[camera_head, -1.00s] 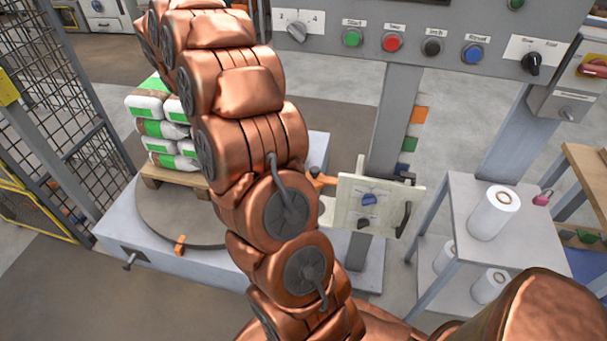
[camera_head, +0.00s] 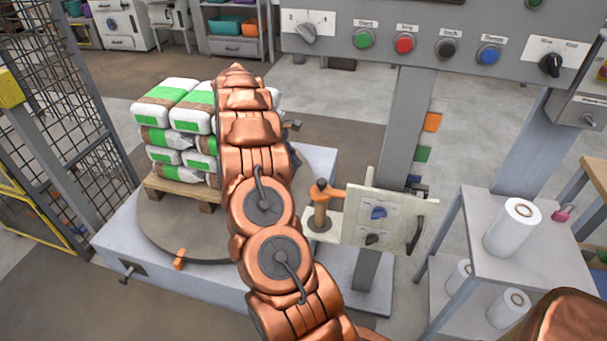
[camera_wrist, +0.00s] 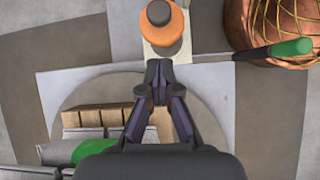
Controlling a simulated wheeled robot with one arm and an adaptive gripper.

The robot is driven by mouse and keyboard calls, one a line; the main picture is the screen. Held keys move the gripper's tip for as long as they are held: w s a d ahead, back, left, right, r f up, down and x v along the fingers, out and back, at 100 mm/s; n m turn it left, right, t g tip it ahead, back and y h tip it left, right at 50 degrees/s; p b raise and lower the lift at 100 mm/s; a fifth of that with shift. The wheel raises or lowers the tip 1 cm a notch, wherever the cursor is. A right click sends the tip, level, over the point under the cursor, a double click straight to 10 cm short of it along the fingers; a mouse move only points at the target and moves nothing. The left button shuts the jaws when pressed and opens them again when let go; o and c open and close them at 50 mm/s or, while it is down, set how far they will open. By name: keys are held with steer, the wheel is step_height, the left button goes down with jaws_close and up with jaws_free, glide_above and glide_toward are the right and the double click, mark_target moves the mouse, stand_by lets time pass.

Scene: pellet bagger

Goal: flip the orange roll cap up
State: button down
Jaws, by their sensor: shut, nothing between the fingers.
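An orange arm joins the cap toward the panel. In the wrist view the cap (camera_wrist: 162,28) is a round orange disc with a dark knob, near the top edge. My gripper (camera_wrist: 158,72) is shut and empty. Its tips point toward the cap and lie just below it in the wrist picture, apart from it in the picture; the height gap cannot be told. In the head view my arm hides most of my gripper.
A light control panel (camera_head: 386,218) with knobs and a dark handle stands right of the cap. Stacked white-green bags (camera_head: 165,100) on a pallet (camera_head: 180,194) stand left on the turntable. A green-handled tool (camera_wrist: 290,47) shows right in the wrist view. A grey post (camera_head: 402,150) rises behind.

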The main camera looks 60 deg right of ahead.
mark_target(316, 189)
steer(key=x, duration=0.9)
steer(key=shift+s+f, duration=0.1)
steer(key=shift+f, duration=0.05)
